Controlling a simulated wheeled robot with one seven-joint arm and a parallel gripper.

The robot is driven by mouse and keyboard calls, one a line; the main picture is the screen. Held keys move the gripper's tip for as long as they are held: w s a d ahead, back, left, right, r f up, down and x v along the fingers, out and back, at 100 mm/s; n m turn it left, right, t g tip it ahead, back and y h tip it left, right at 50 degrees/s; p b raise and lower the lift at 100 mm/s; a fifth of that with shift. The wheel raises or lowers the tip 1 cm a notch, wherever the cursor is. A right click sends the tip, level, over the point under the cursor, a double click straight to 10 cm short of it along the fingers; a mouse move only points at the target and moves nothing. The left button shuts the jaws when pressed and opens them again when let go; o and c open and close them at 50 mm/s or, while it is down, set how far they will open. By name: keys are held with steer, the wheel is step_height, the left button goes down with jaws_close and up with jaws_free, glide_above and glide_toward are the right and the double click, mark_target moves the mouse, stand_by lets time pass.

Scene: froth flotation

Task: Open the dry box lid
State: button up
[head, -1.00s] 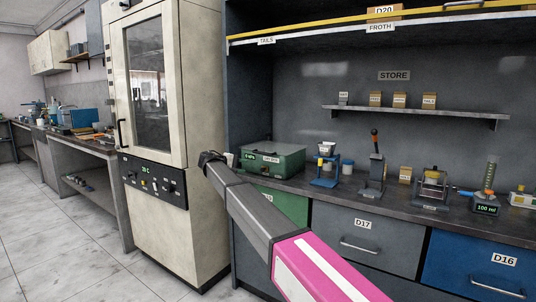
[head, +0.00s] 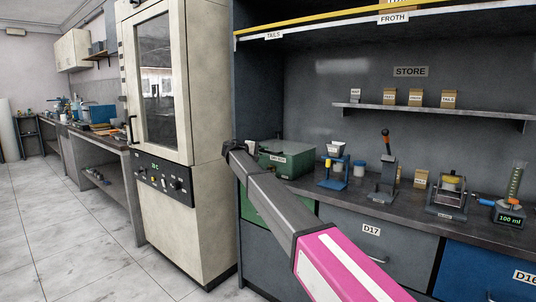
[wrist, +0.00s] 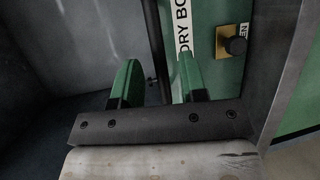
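The green dry box (head: 289,162) sits on the left end of the dark bench, and its lid looks shut. My arm hides its left side in the head view. In the wrist view the box's green face (wrist: 203,45) fills the upper right, with a white label strip and a dark knob (wrist: 236,46) on a brass plate. My gripper (wrist: 160,62) is open, its two green fingers apart. A dark upright bar or edge (wrist: 154,40) shows between and beyond them; I cannot tell if anything touches it. In the head view the fingers are hard to make out.
A tall cream cabinet (head: 205,110) stands close left of the box. A blue stand (head: 335,175) and other lab devices line the bench to the right. A shelf (head: 430,110) hangs on the back wall. The tiled floor (head: 60,230) at left is clear.

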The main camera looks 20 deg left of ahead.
steer(key=shift+x, duration=1.35)
